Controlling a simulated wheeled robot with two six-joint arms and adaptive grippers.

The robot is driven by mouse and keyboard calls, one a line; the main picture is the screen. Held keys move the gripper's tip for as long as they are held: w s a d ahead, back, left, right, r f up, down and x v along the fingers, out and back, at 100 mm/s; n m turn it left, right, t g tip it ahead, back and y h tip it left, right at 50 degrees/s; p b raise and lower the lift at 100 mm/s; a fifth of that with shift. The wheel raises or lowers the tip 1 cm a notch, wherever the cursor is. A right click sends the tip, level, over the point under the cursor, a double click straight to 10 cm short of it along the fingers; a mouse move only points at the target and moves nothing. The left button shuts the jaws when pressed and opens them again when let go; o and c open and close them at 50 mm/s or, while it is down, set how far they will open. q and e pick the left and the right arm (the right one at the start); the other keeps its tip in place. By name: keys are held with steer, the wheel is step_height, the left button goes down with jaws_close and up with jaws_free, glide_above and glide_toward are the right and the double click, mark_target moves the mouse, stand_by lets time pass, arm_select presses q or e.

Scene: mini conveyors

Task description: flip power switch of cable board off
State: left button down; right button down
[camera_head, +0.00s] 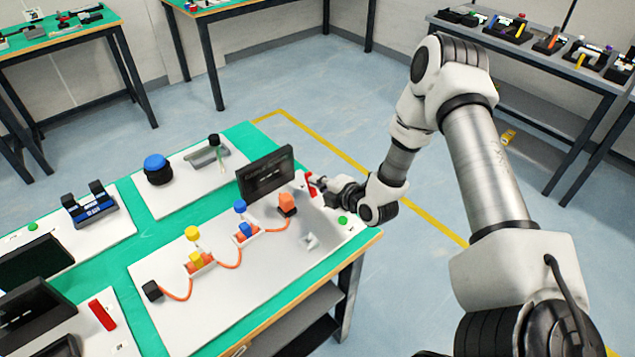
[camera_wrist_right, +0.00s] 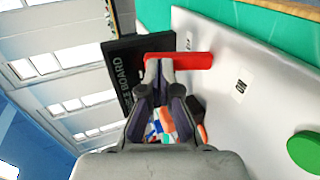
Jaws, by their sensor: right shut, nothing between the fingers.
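The cable board is a white panel (camera_head: 265,290) on the green table, with a black upright sign (camera_head: 265,171) behind it. Its red switch lever (camera_head: 307,184) is at the panel's right end, beside the sign. In the right wrist view the red lever (camera_wrist_right: 190,61) stands out from the white panel, near an "ON" label (camera_wrist_right: 240,86) and a second, hardly legible label (camera_wrist_right: 188,41). My right gripper (camera_head: 322,184) is shut and empty, its fingertips (camera_wrist_right: 160,66) right at the lever. Whether they touch it I cannot tell. My left gripper is out of view.
Orange, blue and yellow plugs (camera_head: 287,203) joined by orange cables sit on the panel close to my right gripper. A green button (camera_head: 343,220) is at its right edge. Another board with a blue button (camera_head: 155,162) stands left of the sign.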

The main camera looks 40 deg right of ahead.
steer(key=shift+w+f, duration=0.1)
steer(key=shift+w, duration=0.1)
steer(key=shift+w, duration=0.35)
steer(key=shift+w+p, duration=0.3)
steer(key=shift+w, duration=0.05)
steer(key=shift+s, duration=0.1)
